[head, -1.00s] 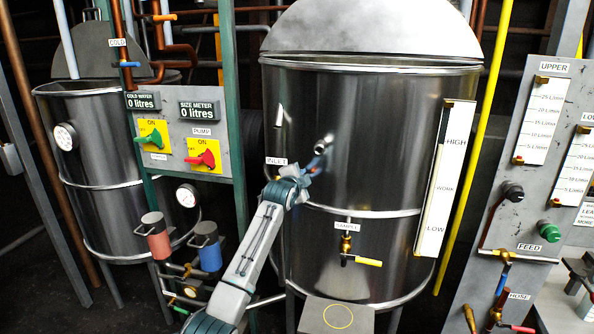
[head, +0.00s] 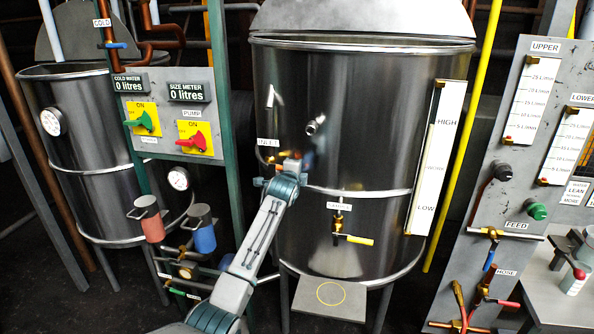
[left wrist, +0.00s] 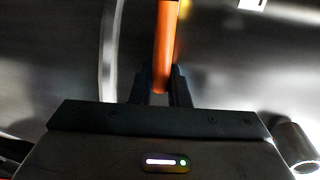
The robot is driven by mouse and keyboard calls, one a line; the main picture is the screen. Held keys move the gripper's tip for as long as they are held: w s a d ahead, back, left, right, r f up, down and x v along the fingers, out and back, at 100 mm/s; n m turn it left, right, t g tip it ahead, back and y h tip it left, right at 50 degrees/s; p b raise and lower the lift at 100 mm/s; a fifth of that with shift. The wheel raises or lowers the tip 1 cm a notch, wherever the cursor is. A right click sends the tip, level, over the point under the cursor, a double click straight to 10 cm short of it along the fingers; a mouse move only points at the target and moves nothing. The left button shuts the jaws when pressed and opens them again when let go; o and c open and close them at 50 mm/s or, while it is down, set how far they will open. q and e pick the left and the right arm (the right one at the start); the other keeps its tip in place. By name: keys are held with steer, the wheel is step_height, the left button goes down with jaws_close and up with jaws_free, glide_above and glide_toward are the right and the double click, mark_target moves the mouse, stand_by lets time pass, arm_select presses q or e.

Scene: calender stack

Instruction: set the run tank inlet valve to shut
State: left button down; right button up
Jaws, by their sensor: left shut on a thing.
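The run tank (head: 340,120) is the large steel vessel in the middle of the head view. An INLET label (head: 267,142) is on its left side. My left gripper (head: 290,168) is at the tank wall just below and right of that label. In the left wrist view my left gripper (left wrist: 160,92) is shut on an orange lever (left wrist: 167,40), which runs straight up out of the picture. The inlet valve's body is mostly hidden by the gripper in the head view, so I cannot tell its setting. My right gripper is not in view.
A sample tap (head: 350,238) with a yellow handle sticks out low on the tank. A green post (head: 222,130) and a panel with pump switches (head: 195,137) stand to the left. A feed and hose board (head: 510,200) stands at the right.

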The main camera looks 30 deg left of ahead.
arm_select(q)
steer(key=shift+f, duration=0.15)
steer(key=c, duration=1.4)
jaws_free()
steer(key=shift+c, duration=0.2)
steer(key=b+v, duration=0.3)
steer(key=v, duration=0.7)
steer(key=shift+s, duration=0.4)
